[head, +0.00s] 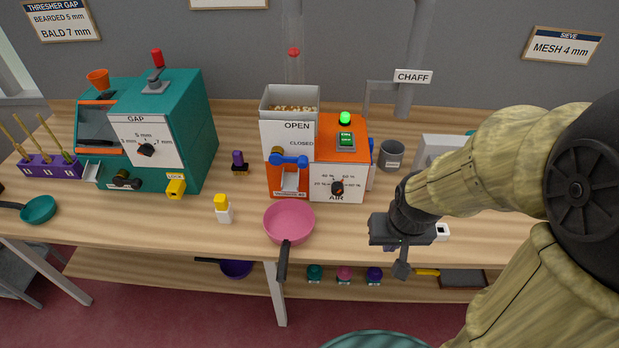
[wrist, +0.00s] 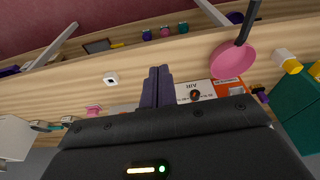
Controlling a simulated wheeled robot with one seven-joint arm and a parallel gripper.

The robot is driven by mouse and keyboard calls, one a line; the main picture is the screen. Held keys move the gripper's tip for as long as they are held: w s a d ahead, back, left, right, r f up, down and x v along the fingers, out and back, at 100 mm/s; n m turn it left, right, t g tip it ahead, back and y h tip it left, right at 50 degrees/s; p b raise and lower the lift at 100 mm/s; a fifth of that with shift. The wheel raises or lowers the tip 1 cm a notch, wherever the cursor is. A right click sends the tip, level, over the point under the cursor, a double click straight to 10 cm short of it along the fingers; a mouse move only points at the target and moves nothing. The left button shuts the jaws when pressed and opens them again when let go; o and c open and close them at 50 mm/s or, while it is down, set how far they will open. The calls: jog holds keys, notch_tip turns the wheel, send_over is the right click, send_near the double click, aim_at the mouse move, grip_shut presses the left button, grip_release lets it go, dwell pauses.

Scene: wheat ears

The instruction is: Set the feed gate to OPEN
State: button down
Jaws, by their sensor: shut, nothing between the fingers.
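The orange and white winnower (head: 326,160) stands mid-table, with a grey hopper (head: 290,92) of grain on top. Its front plate (head: 285,138) reads OPEN above and CLOSED lower right.
A pink pan (head: 289,222) lies in front of the winnower. A grey cup (head: 391,154) stands to its right. A yellow-capped bottle (head: 223,208) and the teal thresher (head: 160,135) stand to the left. A green-lit switch (head: 345,140) is on the winnower.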

jog(key=w+a+f+m+t+b, duration=0.7)
jog(key=w+a+m+t+b, duration=0.1)
jog(key=m+b, duration=0.7)
jog(key=w+a+f+m+t+b, duration=0.8)
jog(key=m+t+b, duration=0.2)
jog(key=m+b, duration=0.5)
jog(key=m, duration=0.2)
jog(key=shift+w+a+f+m+y, duration=0.15)
jog(key=shift+w+a+m+y, duration=0.15)
jog(key=shift+a+y, duration=0.1)
